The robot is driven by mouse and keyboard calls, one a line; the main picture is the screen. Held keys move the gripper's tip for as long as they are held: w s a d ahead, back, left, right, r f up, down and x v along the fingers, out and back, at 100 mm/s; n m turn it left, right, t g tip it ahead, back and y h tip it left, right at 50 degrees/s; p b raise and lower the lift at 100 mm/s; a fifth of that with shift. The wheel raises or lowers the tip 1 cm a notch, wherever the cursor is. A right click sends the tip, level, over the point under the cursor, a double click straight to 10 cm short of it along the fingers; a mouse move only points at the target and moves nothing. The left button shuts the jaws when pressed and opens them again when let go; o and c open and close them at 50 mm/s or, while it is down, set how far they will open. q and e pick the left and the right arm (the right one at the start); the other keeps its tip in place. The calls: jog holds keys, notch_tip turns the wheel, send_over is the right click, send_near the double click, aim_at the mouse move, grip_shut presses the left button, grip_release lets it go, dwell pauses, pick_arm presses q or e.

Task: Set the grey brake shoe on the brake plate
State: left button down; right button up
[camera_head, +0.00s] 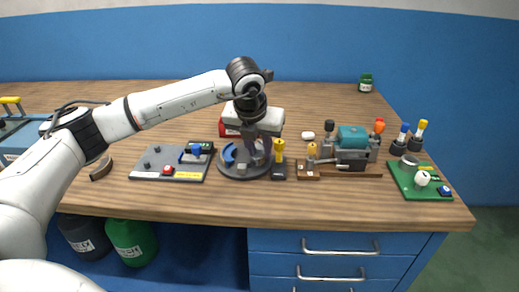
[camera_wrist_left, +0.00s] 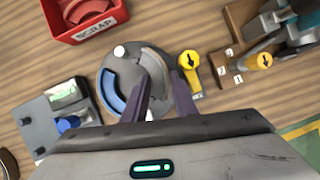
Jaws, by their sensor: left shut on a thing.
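The brake plate (camera_head: 233,172) is a dark round disc on the bench; it also shows in the left wrist view (camera_wrist_left: 124,66). A blue curved shoe (camera_wrist_left: 111,92) lies on its left side. The grey brake shoe (camera_wrist_left: 157,64) is a curved piece at the plate's right side, between my left fingertips. My left gripper (camera_wrist_left: 160,78) is shut on it, pointing down over the plate; in the head view the gripper (camera_head: 250,138) partly hides the plate. Whether the shoe touches the plate, I cannot tell. My right gripper is not in view.
A red scrap box (camera_wrist_left: 91,34) stands behind the plate. A grey switch panel (camera_head: 172,163) is to the left, with a dark curved piece (camera_head: 101,169) beyond it. Yellow-topped tool (camera_head: 279,152) and a teal machine (camera_head: 352,138) stand close on the right. The front bench strip is clear.

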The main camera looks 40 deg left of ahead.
pick_arm(q)
jog(key=shift+f+b, duration=0.4)
jog(key=shift+b, duration=0.1)
dwell(1.0)
dwell(0.3)
jog(key=c, duration=1)
grip_release()
jog(key=shift+d, duration=0.15)
